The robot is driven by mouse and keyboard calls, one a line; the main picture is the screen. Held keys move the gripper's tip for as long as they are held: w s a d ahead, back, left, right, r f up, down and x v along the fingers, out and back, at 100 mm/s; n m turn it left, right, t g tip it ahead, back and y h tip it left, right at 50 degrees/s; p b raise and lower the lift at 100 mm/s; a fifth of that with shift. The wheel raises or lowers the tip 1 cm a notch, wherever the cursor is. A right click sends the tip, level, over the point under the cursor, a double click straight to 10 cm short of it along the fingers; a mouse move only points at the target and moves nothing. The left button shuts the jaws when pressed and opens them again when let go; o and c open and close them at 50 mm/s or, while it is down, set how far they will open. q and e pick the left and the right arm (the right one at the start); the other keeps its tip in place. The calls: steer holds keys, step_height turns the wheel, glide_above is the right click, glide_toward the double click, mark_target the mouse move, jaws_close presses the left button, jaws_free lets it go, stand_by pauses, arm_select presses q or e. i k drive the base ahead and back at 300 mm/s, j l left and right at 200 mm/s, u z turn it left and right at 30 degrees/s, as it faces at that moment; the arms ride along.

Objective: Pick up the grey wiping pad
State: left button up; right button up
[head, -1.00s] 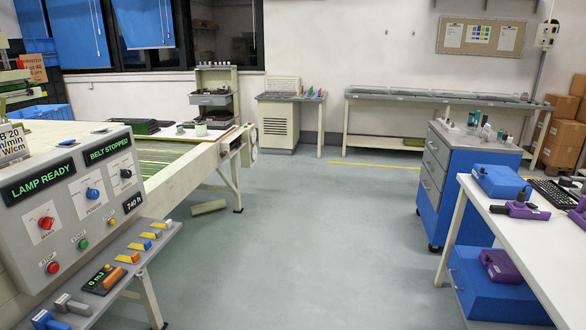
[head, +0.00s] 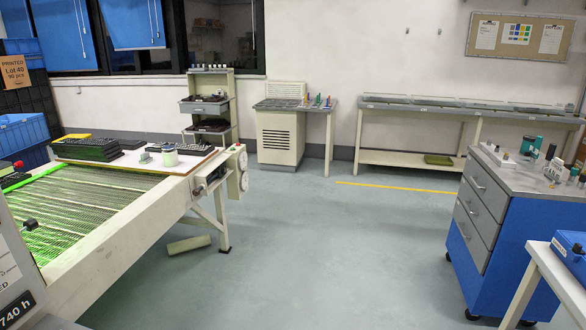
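I cannot make out a grey wiping pad for certain in the head view. The blue cabinet (head: 497,258) at the right has a grey top with several small bottles and a grey-white block (head: 502,152). Neither of my grippers is in view.
The conveyor (head: 130,225) with its green-lit belt fills the left. A white table (head: 560,285) cuts in at the lower right. A long bench (head: 440,112) and a small cabinet (head: 279,135) stand along the back wall. The grey floor (head: 330,250) between is clear.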

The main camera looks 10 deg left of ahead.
mark_target(145, 157)
steer(key=i, duration=0.95)
steer(key=i+l+u, duration=0.15)
steer(key=i, duration=0.85)
